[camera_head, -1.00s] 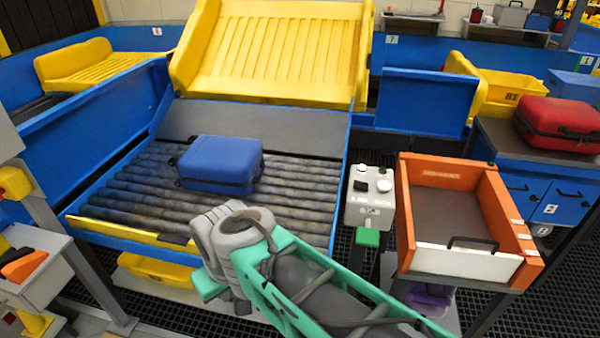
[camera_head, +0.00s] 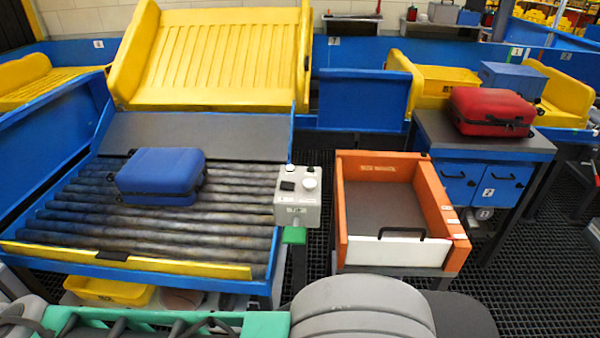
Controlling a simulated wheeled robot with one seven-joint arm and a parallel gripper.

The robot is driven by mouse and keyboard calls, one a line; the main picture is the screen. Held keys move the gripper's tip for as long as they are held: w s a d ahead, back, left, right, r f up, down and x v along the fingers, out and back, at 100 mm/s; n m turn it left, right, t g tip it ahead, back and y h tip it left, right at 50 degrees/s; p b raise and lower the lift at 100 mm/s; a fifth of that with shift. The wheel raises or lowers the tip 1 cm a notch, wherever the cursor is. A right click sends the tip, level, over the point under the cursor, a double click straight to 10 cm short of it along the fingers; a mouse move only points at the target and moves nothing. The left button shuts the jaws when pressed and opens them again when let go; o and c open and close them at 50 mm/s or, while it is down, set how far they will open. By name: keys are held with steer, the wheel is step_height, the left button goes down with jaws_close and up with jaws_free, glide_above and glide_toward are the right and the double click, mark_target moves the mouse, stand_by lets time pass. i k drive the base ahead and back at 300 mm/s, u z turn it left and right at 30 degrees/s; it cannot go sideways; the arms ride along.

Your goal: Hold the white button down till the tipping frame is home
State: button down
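A grey control box (camera_head: 298,207) stands on a post to the right of the roller bed. It carries a round white button (camera_head: 310,183), a smaller white knob (camera_head: 289,169) and a black switch (camera_head: 287,186). I cannot tell whether the button is pressed; nothing touches it. A large yellow slatted frame (camera_head: 218,62), which seems to be the tipping frame, stands tilted at the back of the rollers. My arm crosses the bottom of the picture, below the box. My gripper is out of view.
A blue suitcase (camera_head: 160,176) lies on the rollers (camera_head: 150,228). An orange tray with a white front (camera_head: 399,251) stands right of the box. A red suitcase (camera_head: 491,111) lies on a grey-topped cabinet (camera_head: 485,146). A yellow bin (camera_head: 108,291) sits beneath the roller bed.

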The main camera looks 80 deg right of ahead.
mark_target(309, 185)
steer(key=k, duration=0.55)
steer(key=z, duration=0.75)
steer(key=i, duration=0.5)
steer(key=z, duration=0.05)
